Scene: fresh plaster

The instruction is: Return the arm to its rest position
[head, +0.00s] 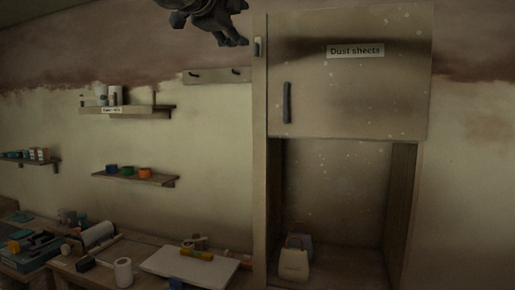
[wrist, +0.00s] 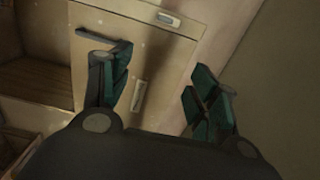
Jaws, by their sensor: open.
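My gripper (head: 236,24) hangs at the top edge of the head view, left of the upper part of the cabinet and high above the bench. In the wrist view my gripper (wrist: 160,98) has its two dark green fingers spread apart with nothing between them. Beyond the fingers is the cabinet door (wrist: 165,55), which appears shut, with a dark handle. In the head view the same door (head: 365,95) carries a "Dust sheets" label and a dark vertical handle (head: 287,102).
Below the door an open niche holds a pale bag-like item (head: 295,262). Wall shelves (head: 135,177) with small jars stand to the left. A cluttered bench (head: 70,268) with a white board (head: 190,265) runs along the lower left. The wall right of the cabinet is bare.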

